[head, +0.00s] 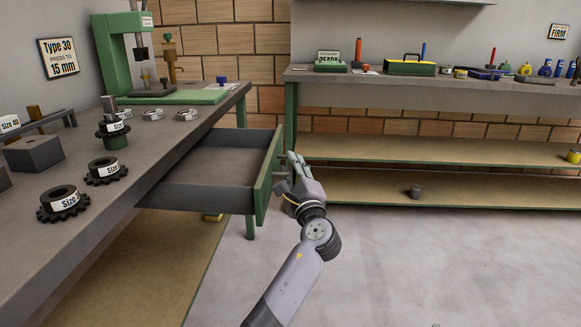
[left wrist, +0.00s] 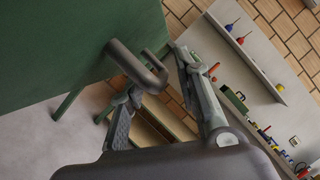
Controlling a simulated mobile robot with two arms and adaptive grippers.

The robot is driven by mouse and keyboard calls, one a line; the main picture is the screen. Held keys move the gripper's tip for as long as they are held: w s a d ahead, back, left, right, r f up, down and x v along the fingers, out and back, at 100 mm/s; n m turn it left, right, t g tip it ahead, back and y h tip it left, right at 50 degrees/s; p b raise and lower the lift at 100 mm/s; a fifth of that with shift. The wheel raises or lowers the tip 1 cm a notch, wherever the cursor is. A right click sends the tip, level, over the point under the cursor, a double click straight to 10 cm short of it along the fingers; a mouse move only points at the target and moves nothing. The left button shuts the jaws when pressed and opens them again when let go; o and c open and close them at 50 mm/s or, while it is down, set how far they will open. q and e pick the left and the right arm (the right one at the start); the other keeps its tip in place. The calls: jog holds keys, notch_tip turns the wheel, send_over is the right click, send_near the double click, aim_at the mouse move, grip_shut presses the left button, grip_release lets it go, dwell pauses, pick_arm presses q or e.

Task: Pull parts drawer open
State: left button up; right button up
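The parts drawer (head: 205,166) sticks far out from under the left workbench, and its grey inside looks empty. Its green front (head: 267,177) faces right; it also fills the upper left of the left wrist view (left wrist: 60,40). The dark bar handle (left wrist: 136,66) stands out from that front. My left gripper (head: 289,168) is at the outer side of the drawer front. In the left wrist view its two fingers (left wrist: 158,70) are spread, with the handle's end between their tips; I see a gap on the right finger's side. My right gripper is not in view.
The left workbench (head: 150,160) carries gears, grey blocks and a green press (head: 118,55). A back bench (head: 400,83) with tools and lower shelves (head: 440,150) stands behind. The floor (head: 420,260) right of my left arm is clear.

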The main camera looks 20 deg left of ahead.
pick_arm(q)
jog(key=v, duration=1.1)
